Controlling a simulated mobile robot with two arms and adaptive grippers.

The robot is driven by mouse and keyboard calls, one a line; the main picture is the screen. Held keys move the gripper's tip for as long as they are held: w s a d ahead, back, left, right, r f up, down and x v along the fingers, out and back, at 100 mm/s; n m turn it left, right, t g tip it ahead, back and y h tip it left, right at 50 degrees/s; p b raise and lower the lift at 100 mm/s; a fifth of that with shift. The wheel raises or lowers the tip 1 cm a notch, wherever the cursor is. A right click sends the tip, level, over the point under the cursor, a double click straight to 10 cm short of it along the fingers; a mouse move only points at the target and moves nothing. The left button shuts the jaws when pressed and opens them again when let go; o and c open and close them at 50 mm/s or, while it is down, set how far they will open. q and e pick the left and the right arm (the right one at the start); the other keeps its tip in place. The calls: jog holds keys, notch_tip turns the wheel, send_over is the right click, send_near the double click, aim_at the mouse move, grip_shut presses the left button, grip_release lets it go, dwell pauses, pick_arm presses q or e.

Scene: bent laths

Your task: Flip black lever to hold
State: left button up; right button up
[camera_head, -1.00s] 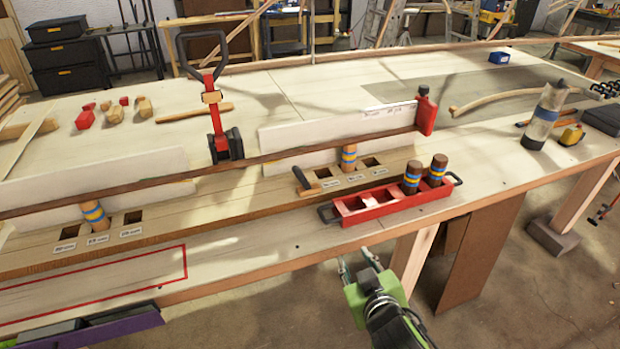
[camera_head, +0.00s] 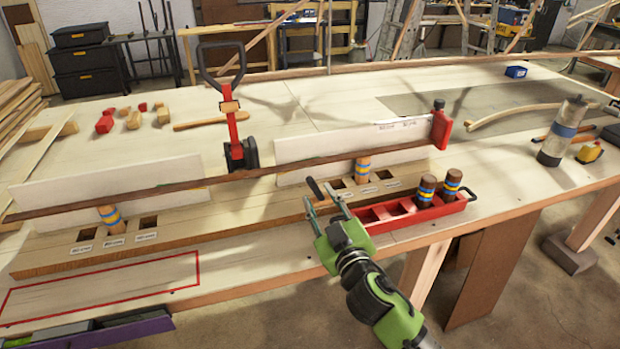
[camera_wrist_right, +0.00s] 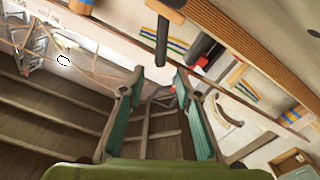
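A short black lever (camera_head: 315,189) stands at the edge of the wooden hole board, just left of the red tray. In the right wrist view its dark grip (camera_wrist_right: 161,42) shows above the gap between the fingers. My right gripper (camera_head: 326,204) is open and empty, with its fingertips close to the lever; I cannot tell whether they touch it. Its spread fingers (camera_wrist_right: 160,82) also show in the right wrist view. A taller red lever with a black loop handle (camera_head: 222,70) stands upright behind the dark bent lath (camera_head: 250,172). My left gripper is not in view.
The red tray (camera_head: 420,215) holds two striped pegs, close right of my gripper. Other striped pegs (camera_head: 109,217) stand in the hole board (camera_head: 190,225) against the lath. A red bottle-like piece (camera_head: 440,128) sits at the lath's right end. The bench front edge lies below my gripper.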

aim_at(312, 184)
jog(key=x, duration=0.8)
jog(key=shift+s, duration=0.1)
jog(key=shift+f, duration=0.1)
grip_shut()
